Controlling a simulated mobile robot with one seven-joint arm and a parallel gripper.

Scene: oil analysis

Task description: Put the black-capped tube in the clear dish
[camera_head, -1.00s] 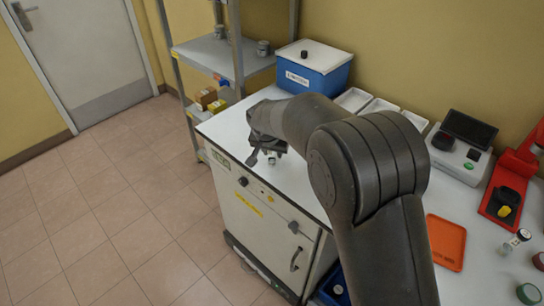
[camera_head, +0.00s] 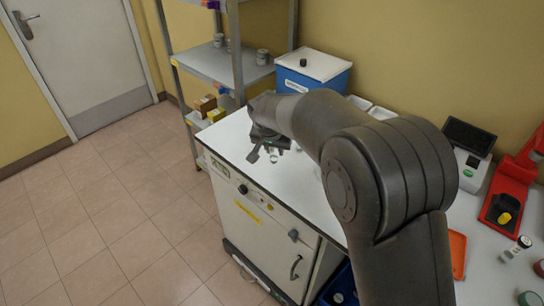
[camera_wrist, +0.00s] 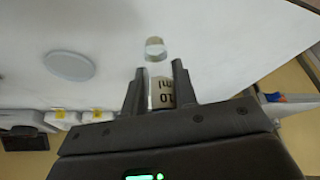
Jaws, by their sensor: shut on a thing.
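My gripper (camera_wrist: 155,80) is shut on a small piece with dark "10 ml" lettering (camera_wrist: 162,93), seen between the fingers in the wrist view. No black cap shows on it. A small clear round shape (camera_wrist: 154,48) lies just past the fingertips; I cannot tell whether it belongs to the held piece. A pale round disc, perhaps the clear dish (camera_wrist: 69,66), is on the white surface to the left of the fingers. In the head view my gripper (camera_head: 268,148) is over the left part of the bench, with a small clear item (camera_head: 273,156) at it.
The white bench (camera_head: 310,190) has a blue bin (camera_head: 312,80) with a white lid at the back. A dark-capped vial (camera_head: 515,249), a red device (camera_head: 505,190) and a grey instrument (camera_head: 470,165) are at the right. A metal shelf (camera_head: 210,62) stands at the left.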

